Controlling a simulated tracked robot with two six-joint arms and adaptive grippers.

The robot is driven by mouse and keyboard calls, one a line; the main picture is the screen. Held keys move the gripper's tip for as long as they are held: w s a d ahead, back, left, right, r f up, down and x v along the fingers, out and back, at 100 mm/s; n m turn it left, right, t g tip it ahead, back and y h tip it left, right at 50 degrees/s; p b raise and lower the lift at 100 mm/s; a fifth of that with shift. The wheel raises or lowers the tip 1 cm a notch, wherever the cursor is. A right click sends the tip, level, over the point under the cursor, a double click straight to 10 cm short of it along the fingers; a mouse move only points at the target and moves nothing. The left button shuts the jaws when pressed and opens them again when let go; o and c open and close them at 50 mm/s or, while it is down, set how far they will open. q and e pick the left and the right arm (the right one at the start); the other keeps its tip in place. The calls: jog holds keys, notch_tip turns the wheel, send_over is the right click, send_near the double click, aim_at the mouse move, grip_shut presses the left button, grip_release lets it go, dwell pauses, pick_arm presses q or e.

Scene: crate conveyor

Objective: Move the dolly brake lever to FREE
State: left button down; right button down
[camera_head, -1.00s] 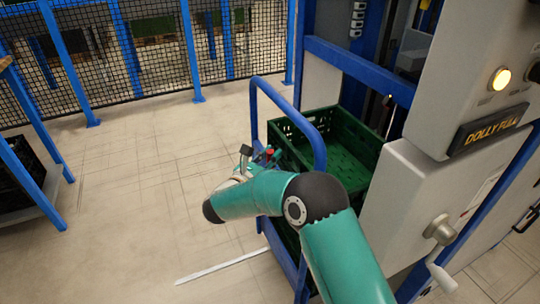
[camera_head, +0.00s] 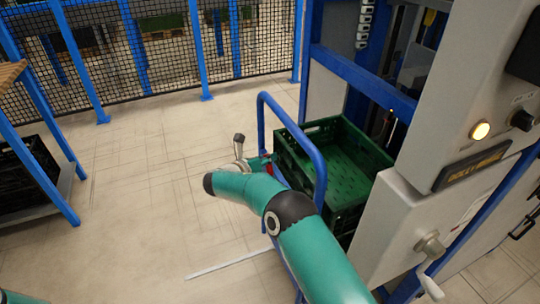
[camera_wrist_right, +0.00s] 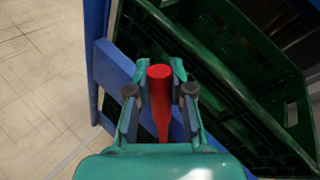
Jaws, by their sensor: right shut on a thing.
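The red brake lever (camera_wrist_right: 159,92) stands between the two fingers of my right gripper (camera_wrist_right: 160,80) in the right wrist view. The gripper is shut on the lever. In the head view the lever (camera_head: 267,172) is a small red piece beside the dolly's blue frame, partly hidden by my teal right arm, and my right gripper (camera_head: 262,162) is there with it. The dolly's blue handle (camera_head: 319,168) arches above, with green crates (camera_head: 335,185) behind it. No FREE marking can be read. My left gripper is not in view.
A grey control cabinet (camera_head: 455,90) with a lit yellow lamp (camera_head: 480,131), a dim DOLLY FULL sign (camera_head: 475,167) and a crank (camera_head: 431,262) stands at right. A table (camera_head: 50,165) is at left, a mesh fence (camera_head: 170,40) behind. The floor left of the dolly is clear.

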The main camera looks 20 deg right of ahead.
jog(key=shift+w+f+n, duration=0.25)
jog(key=shift+w+n, duration=0.05)
jog(key=shift+w, duration=0.15)
jog(key=c, duration=1)
grip_release()
jog(key=v, duration=1.2)
jog(key=shift+w+r, duration=0.1)
jog(key=shift+w, duration=0.1)
